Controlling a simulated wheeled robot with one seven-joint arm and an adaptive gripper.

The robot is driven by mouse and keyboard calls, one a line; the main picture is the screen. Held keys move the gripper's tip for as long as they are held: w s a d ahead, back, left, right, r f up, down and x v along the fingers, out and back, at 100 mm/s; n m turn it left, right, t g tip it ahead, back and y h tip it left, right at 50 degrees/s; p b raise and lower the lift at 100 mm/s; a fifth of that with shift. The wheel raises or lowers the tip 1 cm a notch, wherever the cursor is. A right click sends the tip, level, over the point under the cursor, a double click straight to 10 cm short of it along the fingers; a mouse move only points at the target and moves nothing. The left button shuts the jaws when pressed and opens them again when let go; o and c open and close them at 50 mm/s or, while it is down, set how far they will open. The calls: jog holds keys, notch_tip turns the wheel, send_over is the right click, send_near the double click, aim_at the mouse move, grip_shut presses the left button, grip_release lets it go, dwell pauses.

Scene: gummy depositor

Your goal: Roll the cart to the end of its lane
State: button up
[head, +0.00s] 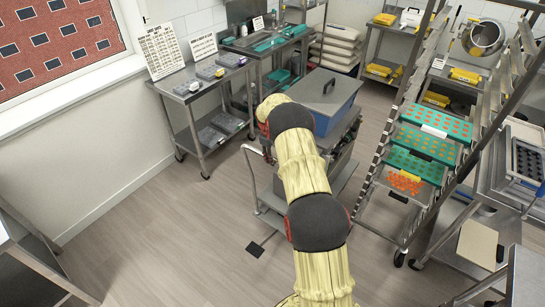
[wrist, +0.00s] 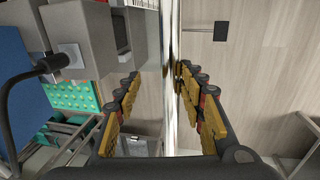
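The cart (head: 268,199) stands on the floor in the middle of the head view. It carries a steel machine with a blue hopper (head: 335,119) and a grey lid. A pale tubular handle (head: 247,160) rises at its left side. My yellow-sleeved arm reaches over the cart and hides part of it; my gripper is hidden in the head view. In the wrist view my gripper (wrist: 158,100) is open, its fingers apart. A bright metal bar (wrist: 170,40) runs between them, closer to the right finger; contact cannot be told.
A black square (head: 255,250) lies on the floor in front of the cart; it also shows in the wrist view (wrist: 221,32). A tray rack (head: 420,150) stands close on the right. A steel shelf table (head: 205,115) lines the left wall.

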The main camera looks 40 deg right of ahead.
jog(key=shift+d+r, duration=0.25)
jog(key=shift+r, duration=0.05)
notch_tip(320, 180, up, 11)
jog(key=a, duration=0.2)
jog(key=shift+s+a+r, duration=0.15)
jog(key=shift+s+a, duration=0.15)
dwell(0.5)
